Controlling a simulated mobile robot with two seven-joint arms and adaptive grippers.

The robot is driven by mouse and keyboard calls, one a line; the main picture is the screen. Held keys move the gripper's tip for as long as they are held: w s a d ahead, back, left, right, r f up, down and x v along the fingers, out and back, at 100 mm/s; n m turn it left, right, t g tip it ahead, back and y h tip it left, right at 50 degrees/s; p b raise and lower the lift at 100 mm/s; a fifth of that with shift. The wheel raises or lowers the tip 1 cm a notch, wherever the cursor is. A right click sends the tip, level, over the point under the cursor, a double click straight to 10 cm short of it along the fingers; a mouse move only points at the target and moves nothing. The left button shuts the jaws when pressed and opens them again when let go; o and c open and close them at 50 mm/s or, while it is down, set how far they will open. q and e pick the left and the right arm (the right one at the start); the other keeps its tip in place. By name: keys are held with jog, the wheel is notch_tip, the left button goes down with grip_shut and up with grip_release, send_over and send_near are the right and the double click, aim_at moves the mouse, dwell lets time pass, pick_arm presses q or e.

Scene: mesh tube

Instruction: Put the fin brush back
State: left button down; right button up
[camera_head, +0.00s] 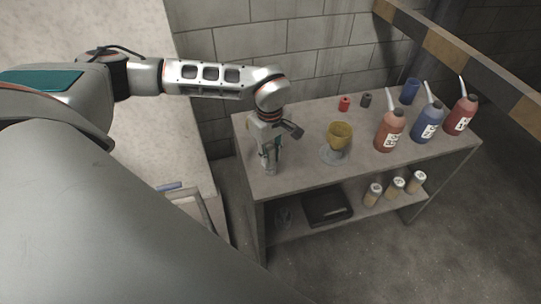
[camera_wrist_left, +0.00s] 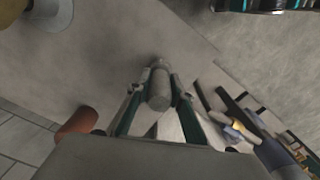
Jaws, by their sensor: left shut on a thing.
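My left gripper (camera_head: 268,164) is over the left end of the grey table (camera_head: 300,168). In the left wrist view its fingers (camera_wrist_left: 158,98) are closed on a grey cylindrical thing, which I take for the fin brush (camera_wrist_left: 160,82). Its lower end is at or close above the tabletop; I cannot tell if it touches. A yellow cup (camera_head: 340,134) stands on the table to the right of the gripper, with a grey round base (camera_head: 331,156) by its foot. The base also shows in the left wrist view (camera_wrist_left: 56,14). My right gripper is not in view.
Bottles with spouts, one orange (camera_head: 388,132), one blue (camera_head: 428,124) and one red (camera_head: 461,115), stand at the right end. A blue cup (camera_head: 409,91) and small red (camera_head: 345,104) and dark (camera_head: 366,100) pieces are behind. The lower shelf holds a black case (camera_head: 327,208).

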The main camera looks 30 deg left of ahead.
pick_arm(q)
jog(key=c, duration=1.8)
grip_release()
jog(key=shift+f, duration=0.1)
